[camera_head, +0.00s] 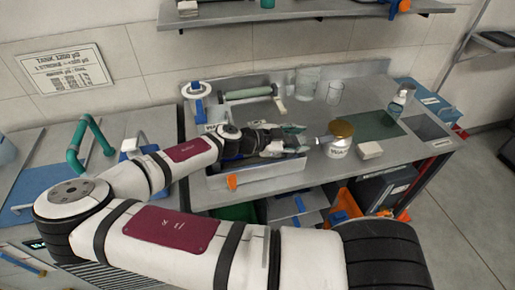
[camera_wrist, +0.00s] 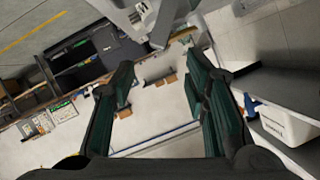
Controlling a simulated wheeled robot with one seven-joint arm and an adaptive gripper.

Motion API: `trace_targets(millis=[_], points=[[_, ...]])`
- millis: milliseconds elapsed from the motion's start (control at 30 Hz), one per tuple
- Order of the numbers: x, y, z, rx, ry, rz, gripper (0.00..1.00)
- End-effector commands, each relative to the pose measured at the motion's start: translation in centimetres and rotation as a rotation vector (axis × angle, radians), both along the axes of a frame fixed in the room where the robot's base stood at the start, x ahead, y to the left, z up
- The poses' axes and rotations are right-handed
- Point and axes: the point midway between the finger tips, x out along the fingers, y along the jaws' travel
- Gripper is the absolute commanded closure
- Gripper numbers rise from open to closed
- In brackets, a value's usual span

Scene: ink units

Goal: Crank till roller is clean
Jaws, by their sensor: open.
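A green roller (camera_head: 247,94) lies across the back of the steel bench. A pale crank handle (camera_head: 280,105) shows at its right end. My gripper (camera_head: 302,138) is in front of the roller and to the right, above the bench, pointing right toward a jar with a gold lid (camera_head: 340,130). Whether it touches the jar cannot be told. In the wrist view my gripper (camera_wrist: 160,80) has its two dark green fingers spread with nothing between them. The roller does not show in the wrist view. How clean the roller is cannot be told.
Clear beakers (camera_head: 307,83) stand behind the jar. A bottle (camera_head: 400,100) stands on the right, and a pale block (camera_head: 370,150) lies near the front edge. A round white and blue item (camera_head: 197,90) is left of the roller. A shelf (camera_head: 300,12) hangs above the bench.

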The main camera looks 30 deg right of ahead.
Motion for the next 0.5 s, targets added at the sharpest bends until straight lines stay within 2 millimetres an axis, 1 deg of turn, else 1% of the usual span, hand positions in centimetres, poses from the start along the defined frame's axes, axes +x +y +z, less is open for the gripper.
trace_targets(millis=[367, 500], points=[[-0.1, 0.0, -0.1, 0.004, 0.004, -0.002, 0.58], [-1.2, 0.1, -1.0, 0.071, 0.056, -0.030, 0.58]])
